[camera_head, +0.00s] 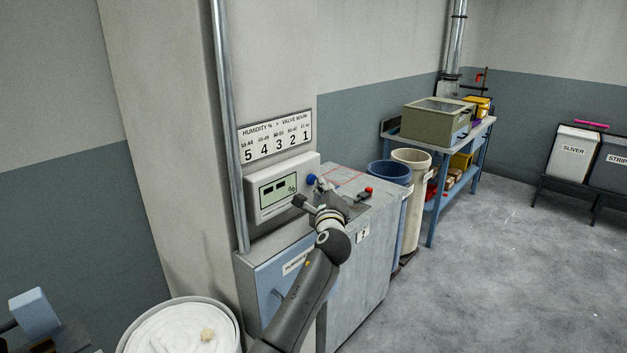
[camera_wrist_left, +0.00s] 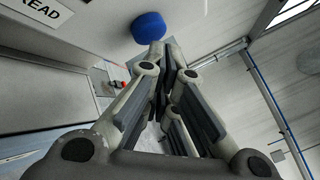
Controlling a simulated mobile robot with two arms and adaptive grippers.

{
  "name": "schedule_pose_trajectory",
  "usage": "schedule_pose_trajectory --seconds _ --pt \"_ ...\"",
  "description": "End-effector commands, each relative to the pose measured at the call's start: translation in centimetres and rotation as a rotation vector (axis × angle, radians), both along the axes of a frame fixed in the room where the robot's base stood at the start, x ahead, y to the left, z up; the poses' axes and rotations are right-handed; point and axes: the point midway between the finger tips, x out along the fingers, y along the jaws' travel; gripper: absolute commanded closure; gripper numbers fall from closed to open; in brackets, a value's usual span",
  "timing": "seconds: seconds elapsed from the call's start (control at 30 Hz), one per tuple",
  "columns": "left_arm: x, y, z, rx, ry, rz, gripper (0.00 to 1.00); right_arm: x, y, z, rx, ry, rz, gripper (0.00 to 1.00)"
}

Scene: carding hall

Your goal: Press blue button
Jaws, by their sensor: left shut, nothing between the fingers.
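The blue button (camera_head: 311,179) is a small round knob at the right side of a white wall-mounted display box (camera_head: 280,187). In the left wrist view the blue button (camera_wrist_left: 149,27) is large and sits just beyond my fingertips. My left gripper (camera_head: 319,186) is shut and empty, with its fingertips very close to the button. The left wrist view shows the closed fingers (camera_wrist_left: 163,50) just below the button's lower edge; whether they touch it I cannot tell. My right gripper is not in view.
A humidity and valve sign (camera_head: 275,138) hangs above the display. A grey cabinet with a red button (camera_head: 369,190) stands below and right. A blue bin (camera_head: 389,172), a cream bin (camera_head: 411,160) and a blue workbench (camera_head: 481,131) stand beyond.

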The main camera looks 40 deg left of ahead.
Motion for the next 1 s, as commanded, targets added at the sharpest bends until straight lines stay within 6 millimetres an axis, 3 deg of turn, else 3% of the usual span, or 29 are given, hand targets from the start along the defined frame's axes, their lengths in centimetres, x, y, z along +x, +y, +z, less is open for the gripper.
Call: schedule_pose_trajectory --seconds 1.0 --pt "0.05 0.87 -0.03 -0.001 0.001 0.001 1.0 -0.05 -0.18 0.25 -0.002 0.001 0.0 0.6"
